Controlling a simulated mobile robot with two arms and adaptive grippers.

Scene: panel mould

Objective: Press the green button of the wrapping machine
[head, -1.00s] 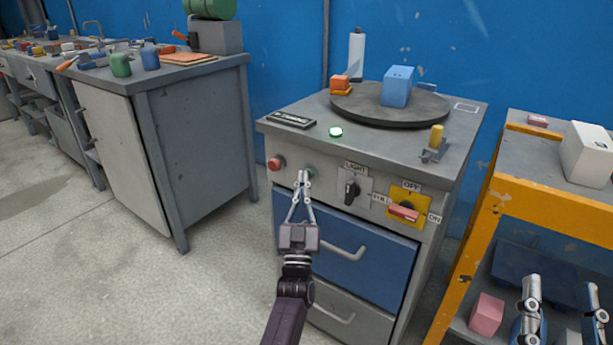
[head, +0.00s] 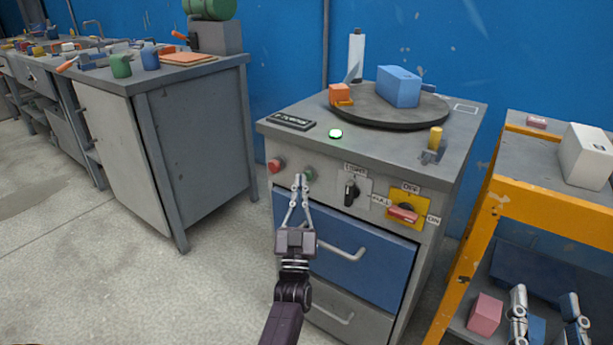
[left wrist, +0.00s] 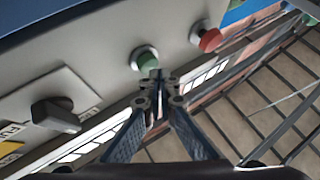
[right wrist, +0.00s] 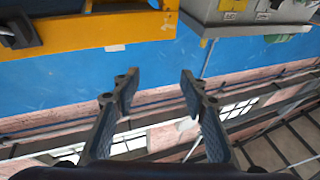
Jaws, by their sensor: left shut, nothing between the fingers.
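The wrapping machine (head: 385,150) is a grey cabinet with a front panel. Its green button (head: 310,174) is on that panel, right of a red button (head: 277,165). My left gripper (head: 301,178) is shut and empty in front of the panel, its tips just left of the green button in the head view. In the left wrist view the green button (left wrist: 146,58) is just beyond the fingertips (left wrist: 156,76); I cannot tell whether they touch. My right gripper (head: 544,298) is open and empty at the lower right, also seen in the right wrist view (right wrist: 157,76).
A round turntable (head: 375,112) on top carries a blue box (head: 399,86) and an orange object (head: 341,94). A green lamp (head: 335,133) glows. A black knob (head: 351,193) and a red switch (head: 403,213) sit right of the buttons. A yellow cart (head: 497,201) stands right.

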